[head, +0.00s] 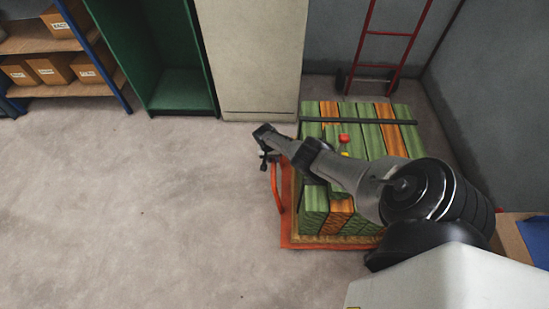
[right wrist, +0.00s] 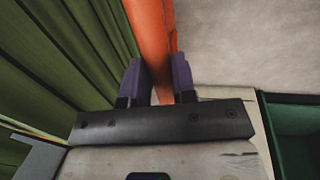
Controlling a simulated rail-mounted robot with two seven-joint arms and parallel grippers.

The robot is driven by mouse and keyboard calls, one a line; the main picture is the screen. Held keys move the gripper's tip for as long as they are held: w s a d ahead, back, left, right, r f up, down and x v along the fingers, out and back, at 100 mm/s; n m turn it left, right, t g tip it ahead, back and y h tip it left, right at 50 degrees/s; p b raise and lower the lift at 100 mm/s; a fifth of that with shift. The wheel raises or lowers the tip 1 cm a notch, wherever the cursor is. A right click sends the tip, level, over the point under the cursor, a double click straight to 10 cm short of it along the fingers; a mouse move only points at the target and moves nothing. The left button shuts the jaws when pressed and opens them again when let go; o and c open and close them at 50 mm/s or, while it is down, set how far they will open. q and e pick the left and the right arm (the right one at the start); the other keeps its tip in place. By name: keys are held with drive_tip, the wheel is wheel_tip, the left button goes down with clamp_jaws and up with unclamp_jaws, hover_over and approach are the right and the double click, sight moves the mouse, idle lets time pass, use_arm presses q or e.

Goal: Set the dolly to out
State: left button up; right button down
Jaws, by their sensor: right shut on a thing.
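The dolly (head: 325,242) is a low orange cart at the right of the head view, loaded with green and orange striped slabs or bundles (head: 334,121). Its orange handle bar (head: 277,190) stands at its left side; it also shows in the right wrist view as an orange bar (right wrist: 152,32). My right gripper (head: 266,163) reaches across the load to the handle. In the right wrist view its purple fingers (right wrist: 158,80) are on either side of the bar, shut on it. My arm hides part of the load. My left gripper is not in view.
Open grey floor (head: 140,210) lies left of the dolly. A pale cabinet (head: 255,55) and a green open cabinet (head: 182,85) stand behind. A red hand truck (head: 368,78) leans at the back wall. Blue shelving with boxes (head: 52,68) is at far left. A grey wall (head: 490,100) bounds the right.

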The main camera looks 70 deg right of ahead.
drive_tip(key=c, duration=1.3)
unclamp_jaws()
drive_tip(key=o, duration=0.4)
drive_tip(key=shift+s+d, duration=0.1)
drive_tip(key=shift+s, duration=0.1)
drive_tip(key=shift+w, duration=0.1)
drive_tip(key=shift+w+a+r+p, duration=0.15)
drive_tip(key=shift+w+r+p, duration=0.25)
drive_tip(key=shift+r+p, duration=1.6)
drive_tip(key=shift+w+a+r+p, duration=0.2)
drive_tip(key=shift+w+r+p, duration=0.2)
drive_tip(key=shift+r+p, duration=1.55)
drive_tip(key=shift+w+a+r+p, duration=0.15)
drive_tip(key=shift+w+r+p, duration=0.25)
drive_tip(key=shift+r+p, duration=1.6)
drive_tip(key=shift+r+b, duration=0.8)
drive_tip(key=shift+b, duration=0.1)
